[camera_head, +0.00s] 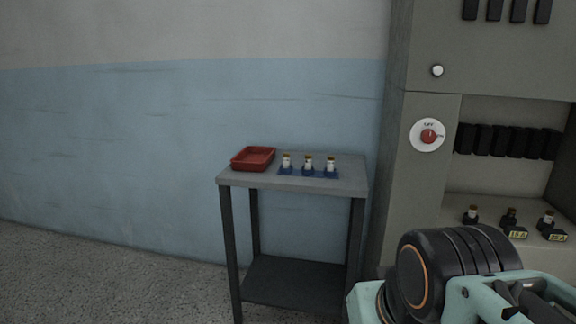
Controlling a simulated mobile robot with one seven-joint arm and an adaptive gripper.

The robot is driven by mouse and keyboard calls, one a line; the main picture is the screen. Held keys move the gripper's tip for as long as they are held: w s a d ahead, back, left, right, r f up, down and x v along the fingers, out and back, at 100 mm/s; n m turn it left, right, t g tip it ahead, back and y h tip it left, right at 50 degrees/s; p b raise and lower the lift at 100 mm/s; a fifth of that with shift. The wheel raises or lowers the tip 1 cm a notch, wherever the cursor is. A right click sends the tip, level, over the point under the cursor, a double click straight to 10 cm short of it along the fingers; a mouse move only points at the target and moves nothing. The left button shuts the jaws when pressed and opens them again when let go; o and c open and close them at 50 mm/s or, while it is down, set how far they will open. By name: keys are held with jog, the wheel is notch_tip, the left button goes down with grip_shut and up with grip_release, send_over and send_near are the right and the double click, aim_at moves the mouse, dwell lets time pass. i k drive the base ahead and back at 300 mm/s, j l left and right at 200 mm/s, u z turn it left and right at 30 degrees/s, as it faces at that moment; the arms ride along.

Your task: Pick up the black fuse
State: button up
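Yellow labels sit by the middle and right ones. A row of black blocks (502,141) is fixed above them. I cannot tell which of these is the black fuse. My teal and black arm fills the bottom right and hides part of the shelf front. My gripper's fingertips do not show.
A grey table (345,178) against the blue wall holds a red tray (253,158) and a blue rack (293,174) with 3 small white pieces. The grey cabinet (413,185) has a red knob (428,136) on a white dial. The floor at left is clear.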

aim_at(511, 211)
jog(key=j, duration=0.4)
jog(key=z, duration=1.55)
jog(key=i+j, duration=0.05)
jog(key=j, duration=0.05)
